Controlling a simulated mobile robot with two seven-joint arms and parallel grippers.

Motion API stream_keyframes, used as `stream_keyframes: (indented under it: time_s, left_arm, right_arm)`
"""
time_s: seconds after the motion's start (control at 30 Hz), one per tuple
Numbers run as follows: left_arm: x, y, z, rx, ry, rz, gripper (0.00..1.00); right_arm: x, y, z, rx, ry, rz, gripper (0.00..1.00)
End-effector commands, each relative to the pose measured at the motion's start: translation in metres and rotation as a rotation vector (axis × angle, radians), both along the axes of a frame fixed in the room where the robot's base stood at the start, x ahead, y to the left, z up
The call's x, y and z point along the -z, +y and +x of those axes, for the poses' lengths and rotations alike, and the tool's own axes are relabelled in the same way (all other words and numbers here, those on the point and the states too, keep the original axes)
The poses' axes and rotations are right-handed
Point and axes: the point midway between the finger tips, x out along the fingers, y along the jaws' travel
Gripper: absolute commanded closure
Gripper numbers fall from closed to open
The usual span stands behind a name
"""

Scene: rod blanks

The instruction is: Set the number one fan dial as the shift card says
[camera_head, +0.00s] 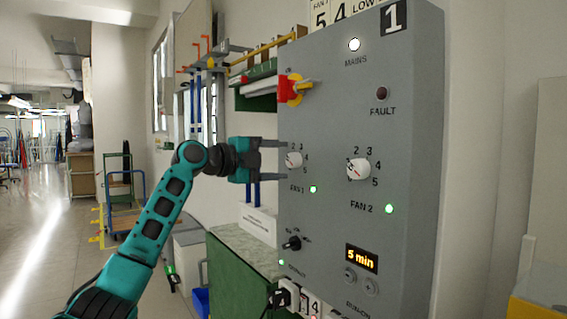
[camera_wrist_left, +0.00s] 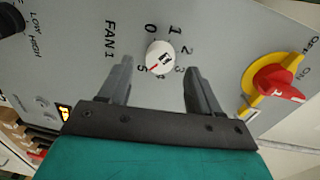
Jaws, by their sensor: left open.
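The FAN 1 dial (camera_head: 293,159) is a white round knob on a grey panel, with numbers around it. In the left wrist view the dial (camera_wrist_left: 160,57) shows a red mark on the 4–5 side of its scale; I cannot tell exactly which number it meets. My left gripper (camera_head: 280,161) is open, facing the panel. In the wrist view its fingers (camera_wrist_left: 162,66) stand on either side of the dial, with gaps to it.
The FAN 2 dial (camera_head: 358,169) is to the right. A red and yellow switch (camera_head: 293,89) sits above FAN 1, and a black knob (camera_head: 292,243) below. A green bench (camera_head: 240,275) stands under the panel's left side. Open floor lies at the left.

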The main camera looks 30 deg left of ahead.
Motion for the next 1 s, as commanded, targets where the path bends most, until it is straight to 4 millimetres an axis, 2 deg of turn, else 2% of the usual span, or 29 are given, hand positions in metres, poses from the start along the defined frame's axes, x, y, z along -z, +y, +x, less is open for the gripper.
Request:
stream_keyframes:
  time_s: [0.3,0.5,0.67,1.0]
  left_arm:
    - [-0.001,0.029,-0.065,-0.004,0.001,0.005,0.37]
    - [-0.003,0.04,-0.09,-0.003,0.002,0.003,0.37]
    - [-0.005,0.042,-0.096,0.0,0.002,0.002,0.37]
    - [-0.006,0.042,-0.097,-0.001,0.001,0.002,0.37]
  right_arm:
    - [0.007,0.008,0.001,-0.01,0.003,0.016,0.57]
    - [0.004,0.011,0.005,-0.015,-0.007,0.022,0.57]
    - [0.002,0.011,0.007,-0.017,-0.012,0.02,0.57]
    - [0.003,0.009,0.006,-0.023,-0.01,0.011,0.57]
